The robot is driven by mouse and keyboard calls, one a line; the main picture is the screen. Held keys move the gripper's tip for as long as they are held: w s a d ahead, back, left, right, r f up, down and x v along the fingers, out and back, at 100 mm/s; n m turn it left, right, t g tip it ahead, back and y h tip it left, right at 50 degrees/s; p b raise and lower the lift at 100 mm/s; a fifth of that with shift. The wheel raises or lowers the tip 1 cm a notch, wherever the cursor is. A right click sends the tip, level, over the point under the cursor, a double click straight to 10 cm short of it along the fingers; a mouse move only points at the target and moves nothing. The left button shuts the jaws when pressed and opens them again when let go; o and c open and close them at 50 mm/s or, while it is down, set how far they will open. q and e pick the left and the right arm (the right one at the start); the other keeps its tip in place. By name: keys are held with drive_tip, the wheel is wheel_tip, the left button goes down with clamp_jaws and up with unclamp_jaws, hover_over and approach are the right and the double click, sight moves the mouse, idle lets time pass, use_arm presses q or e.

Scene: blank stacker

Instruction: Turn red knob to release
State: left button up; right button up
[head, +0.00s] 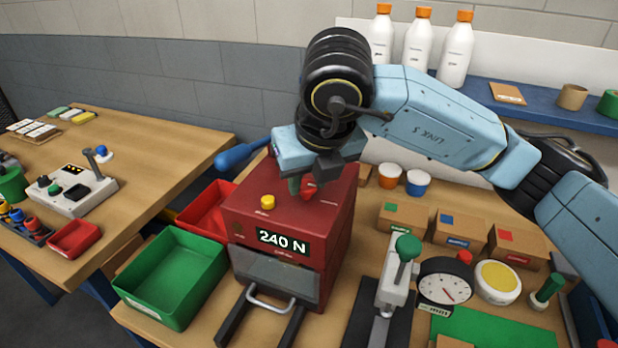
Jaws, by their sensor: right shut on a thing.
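A red machine box (248,221) with a "240 N" display stands on the wooden table in the middle of the head view. A yellow button (267,202) is on its top, towards the left. The red knob (309,192) is on the top, towards the right, partly hidden by my right gripper (304,187). My right gripper points down from above and is shut on the red knob. My left gripper is not in view.
A green tray (138,305) and a red tray (190,222) stand left of the machine. A grey-handled drawer is at its front. A gauge (444,289), a green-knobbed stand (397,272) and several cartons (459,228) crowd the right. White bottles (456,52) stand on the back shelf.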

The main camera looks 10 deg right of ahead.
drive_tip(key=o, duration=1)
drive_tip(key=shift+c, duration=0.2)
drive_tip(key=a+v, duration=0.1)
drive_tip(key=v, duration=1.2)
drive_tip(key=shift+d+r, duration=0.2)
drive_tip(key=shift+d, duration=0.3)
drive_tip(key=shift+s, duration=0.1)
